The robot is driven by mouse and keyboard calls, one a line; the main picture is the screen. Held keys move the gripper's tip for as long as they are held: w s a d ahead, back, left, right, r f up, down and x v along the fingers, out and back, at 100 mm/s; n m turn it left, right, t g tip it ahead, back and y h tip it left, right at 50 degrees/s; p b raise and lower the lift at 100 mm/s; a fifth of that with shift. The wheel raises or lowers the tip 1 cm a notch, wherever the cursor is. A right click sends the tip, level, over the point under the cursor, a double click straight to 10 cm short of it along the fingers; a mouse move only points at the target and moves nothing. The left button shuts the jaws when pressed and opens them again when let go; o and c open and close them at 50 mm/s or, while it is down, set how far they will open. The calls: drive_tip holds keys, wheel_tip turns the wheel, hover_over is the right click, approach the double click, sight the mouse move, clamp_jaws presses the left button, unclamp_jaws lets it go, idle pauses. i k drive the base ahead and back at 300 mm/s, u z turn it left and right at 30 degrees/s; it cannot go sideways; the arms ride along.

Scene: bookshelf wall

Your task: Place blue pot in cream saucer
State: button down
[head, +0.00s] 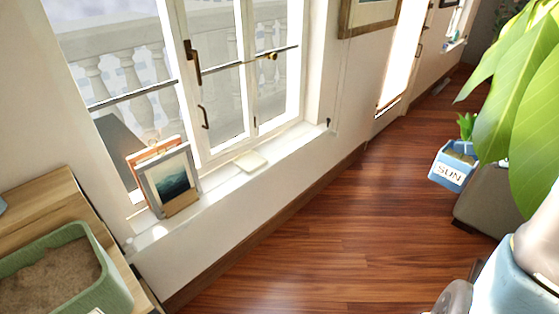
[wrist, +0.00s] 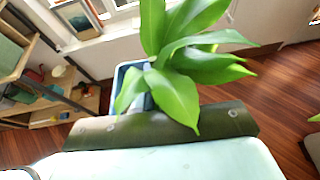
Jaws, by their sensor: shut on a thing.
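The blue pot (head: 453,170) has "SUN" lettered on its front and a green plant in it. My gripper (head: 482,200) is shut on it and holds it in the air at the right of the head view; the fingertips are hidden. In the wrist view, the blue pot (wrist: 121,75) shows partly behind broad green leaves, beyond the dark gripper body (wrist: 165,127). A small cream saucer (head: 251,160) lies on the white window sill, well left of the pot and apart from it. No plant stands on the saucer.
Picture frames (head: 168,180) lean on the sill (head: 225,180) left of the saucer. A green planter of soil (head: 95,285) stands on a wooden surface at lower left. Large leaves (head: 520,90) cover the right edge. The wood floor (head: 330,215) between is clear.

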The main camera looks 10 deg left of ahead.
sight(252, 163)
drive_tip(key=z, duration=0.05)
drive_tip(key=i, duration=1.95)
drive_tip(key=z, duration=0.6)
drive_tip(key=i, duration=0.65)
drive_tip(key=z, duration=1.75)
drive_tip(key=i, duration=0.1)
drive_tip(key=u, duration=2.3)
drive_tip(key=i, duration=0.25)
drive_tip(key=u, duration=2.6)
